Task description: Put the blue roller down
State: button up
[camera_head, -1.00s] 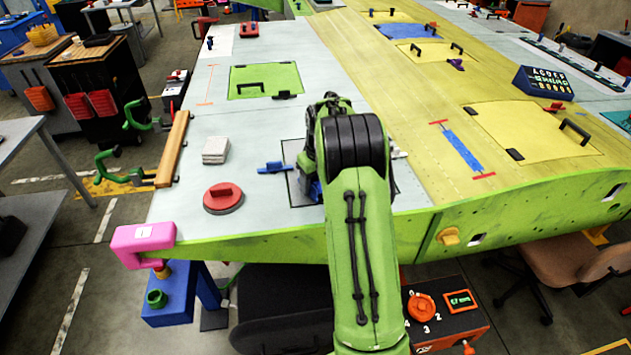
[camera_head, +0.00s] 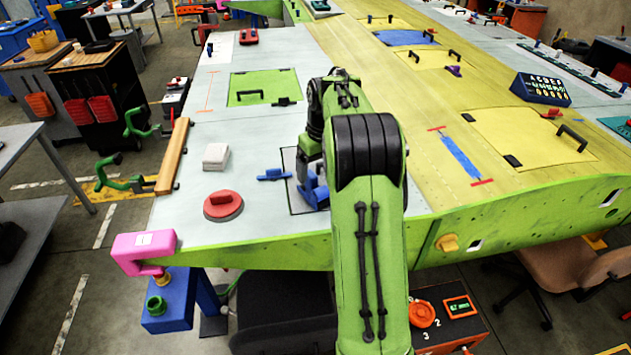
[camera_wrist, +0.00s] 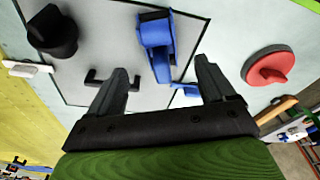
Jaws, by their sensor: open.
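The blue roller (camera_head: 314,192) rests on the grey wing skin inside a black outlined rectangle (camera_head: 290,180). Part of it is hidden behind my arm in the head view. In the wrist view the blue roller (camera_wrist: 155,45) lies beyond my fingertips, with nothing gripping it. My gripper (camera_wrist: 163,70) is open and empty, its two fingers spread apart. A smaller blue piece (camera_head: 273,174) lies at the left edge of the outline.
A red round piece with a handle (camera_head: 223,205) and a white block (camera_head: 215,156) are to the left. A black knob (camera_wrist: 52,32) and a black handle (camera_wrist: 112,78) show in the wrist view. A pink clamp (camera_head: 143,251) sits at the near left corner.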

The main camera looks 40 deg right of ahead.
aim_at(319, 187)
jog(key=s+a+r+t, duration=0.1)
jog(key=s+a+r, duration=0.5)
jog(key=a, duration=0.2)
jog(key=s+a+r+t, duration=0.1)
jog(key=s+a+r, duration=0.5)
jog(key=a, duration=0.2)
jog(key=s+a+f+t, duration=0.1)
jog(key=s+a+f, duration=0.1)
jog(key=s, duration=0.5)
jog(key=s+a+f, duration=0.2)
jog(key=s+a, duration=0.2)
jog(key=s, duration=0.4)
jog(key=shift+a+f+n+t, duration=0.25)
jog(key=shift+n+t, duration=0.05)
jog(key=shift+t, duration=0.1)
jog(key=shift+s+f, duration=0.1)
jog(key=shift+f, duration=0.15)
jog(key=shift+c, duration=0.3)
